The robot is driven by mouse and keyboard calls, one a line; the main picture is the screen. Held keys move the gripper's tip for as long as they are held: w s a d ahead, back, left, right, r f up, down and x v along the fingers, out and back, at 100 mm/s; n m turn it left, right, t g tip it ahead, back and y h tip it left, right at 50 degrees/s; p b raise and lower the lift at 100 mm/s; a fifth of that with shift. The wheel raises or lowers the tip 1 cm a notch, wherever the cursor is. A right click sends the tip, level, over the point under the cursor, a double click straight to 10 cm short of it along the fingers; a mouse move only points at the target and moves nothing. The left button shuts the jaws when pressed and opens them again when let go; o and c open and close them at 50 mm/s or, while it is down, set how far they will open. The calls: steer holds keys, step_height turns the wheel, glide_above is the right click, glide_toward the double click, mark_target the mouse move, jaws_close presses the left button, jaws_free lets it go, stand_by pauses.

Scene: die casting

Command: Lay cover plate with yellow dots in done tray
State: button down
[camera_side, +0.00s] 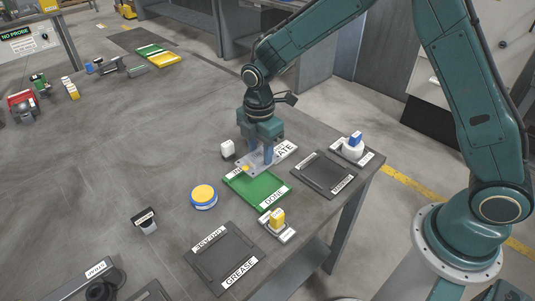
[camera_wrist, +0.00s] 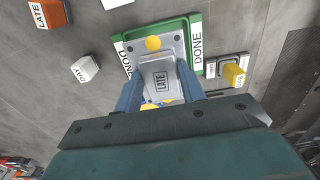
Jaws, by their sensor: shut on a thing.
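The cover plate (camera_wrist: 174,45) is a light grey plate with yellow dots and a raised, labelled middle block. It also shows in the side view (camera_side: 243,164). My gripper (camera_side: 259,163) points down with its blue fingers shut on the plate's middle block; the fingers flank it in the wrist view (camera_wrist: 160,88). The done tray (camera_side: 274,198) is green with white DONE labels. The plate overlaps the tray's far end in the side view and hides part of it; the tray rim (camera_wrist: 193,18) shows past the plate in the wrist view. I cannot tell the gap between them.
A dark tray (camera_side: 323,175) lies right of the done tray. A yellow-topped block (camera_side: 278,219) stands near its front. A blue-and-yellow round tin (camera_side: 204,196) and a small white block (camera_side: 228,148) stand to the left. A GREASE tray (camera_side: 222,258) lies in front.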

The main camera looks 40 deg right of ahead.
steer(key=shift+w+a+f, duration=0.1)
steer(key=shift+a+f, duration=0.15)
steer(key=shift+a, duration=0.2)
steer(key=shift+f, duration=0.25)
glide_above(259, 184)
steer(key=shift+w+f, duration=0.15)
steer(key=shift+f, duration=2.75)
steer(key=shift+f, duration=0.8)
steer(key=c, duration=0.8)
jaws_free()
steer(key=shift+o, duration=0.6)
steer(key=shift+o, duration=1.2)
